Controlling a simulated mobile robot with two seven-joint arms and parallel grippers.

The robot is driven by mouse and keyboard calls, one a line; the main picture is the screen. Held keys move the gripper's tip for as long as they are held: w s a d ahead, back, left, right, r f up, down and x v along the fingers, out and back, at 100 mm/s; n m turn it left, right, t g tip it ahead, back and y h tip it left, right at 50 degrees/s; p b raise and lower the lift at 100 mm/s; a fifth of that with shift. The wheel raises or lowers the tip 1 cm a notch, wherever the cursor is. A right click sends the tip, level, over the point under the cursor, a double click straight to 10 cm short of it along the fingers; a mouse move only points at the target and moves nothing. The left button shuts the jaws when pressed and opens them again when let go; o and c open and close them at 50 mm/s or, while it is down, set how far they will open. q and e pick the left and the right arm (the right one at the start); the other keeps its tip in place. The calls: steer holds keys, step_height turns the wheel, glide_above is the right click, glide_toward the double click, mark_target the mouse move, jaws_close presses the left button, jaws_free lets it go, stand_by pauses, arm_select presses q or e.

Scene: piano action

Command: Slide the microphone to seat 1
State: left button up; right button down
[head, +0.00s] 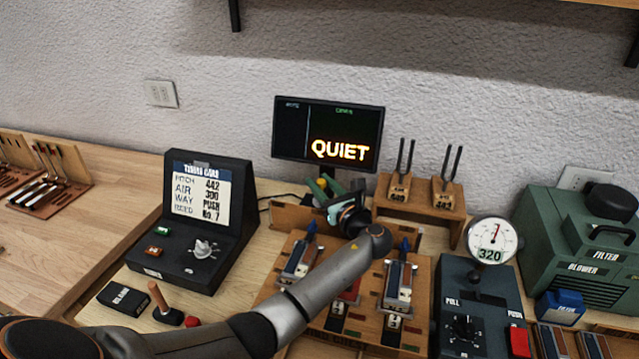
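My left arm reaches in from the bottom left across the wooden reed board (272,287). My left gripper (328,190) is over the back of the board, below the screen. Green pieces and a small yellow-and-red part show around the gripper. I cannot tell whether these are fingers or a thing held, nor whether the gripper is open or shut. I cannot make out the microphone; it may be hidden behind the gripper and wrist. The board carries several metal-and-wood units with blue tips, such as the right one (398,287). I cannot read which seat is 1. My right gripper is not in view.
The screen (328,133) reads QUIET. Two tuning forks (400,177) stand on wooden blocks behind the board. A dial gauge (492,241) reading 320 and a green blower (580,245) are at right. A black card console (200,220) and upright wooden-handled lever (160,300) are at left.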

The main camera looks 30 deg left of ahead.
arm_select(q)
steer(key=o, duration=0.3)
steer(key=v, duration=1.2)
steer(key=shift+d, duration=0.25)
steer(key=shift+s, duration=0.1)
